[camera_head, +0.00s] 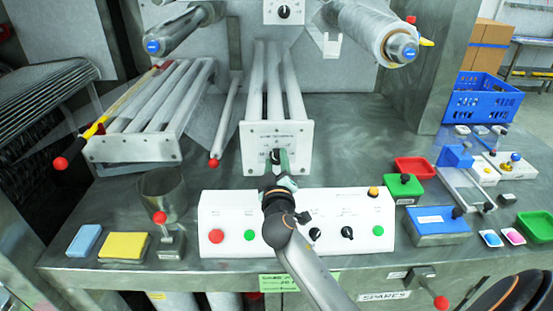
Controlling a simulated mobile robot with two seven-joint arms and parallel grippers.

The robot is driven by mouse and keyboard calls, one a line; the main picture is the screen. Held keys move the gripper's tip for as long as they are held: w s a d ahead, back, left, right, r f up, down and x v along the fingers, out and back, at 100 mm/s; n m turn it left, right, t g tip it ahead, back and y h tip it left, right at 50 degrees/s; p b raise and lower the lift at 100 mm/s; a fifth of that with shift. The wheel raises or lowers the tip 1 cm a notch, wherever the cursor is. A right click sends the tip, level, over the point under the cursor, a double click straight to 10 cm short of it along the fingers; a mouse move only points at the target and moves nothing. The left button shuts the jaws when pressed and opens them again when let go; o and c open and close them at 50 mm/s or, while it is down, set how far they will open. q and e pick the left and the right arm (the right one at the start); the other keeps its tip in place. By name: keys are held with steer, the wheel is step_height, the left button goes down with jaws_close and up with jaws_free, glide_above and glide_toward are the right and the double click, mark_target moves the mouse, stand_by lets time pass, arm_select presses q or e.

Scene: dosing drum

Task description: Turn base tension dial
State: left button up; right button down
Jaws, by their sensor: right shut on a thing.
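The base tension dial (275,156) is a small black knob on the white front plate (299,133) of the middle roller unit. My right gripper (279,165) reaches up over the control box to this plate. Its greenish fingers are shut on the dial and hide part of it. The right arm comes in from the bottom and covers the middle of the white control box. My left gripper is not in view.
The white control box (222,212) with red and green buttons and black knobs stands below the plate. A metal cup (163,192), a yellow sponge (124,246) and a blue sponge (84,241) are at left. Red, green and blue bins stand at right.

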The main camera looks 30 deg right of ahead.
steer(key=shift+n, duration=0.5)
steer(key=shift+c, duration=2.1)
jaws_free()
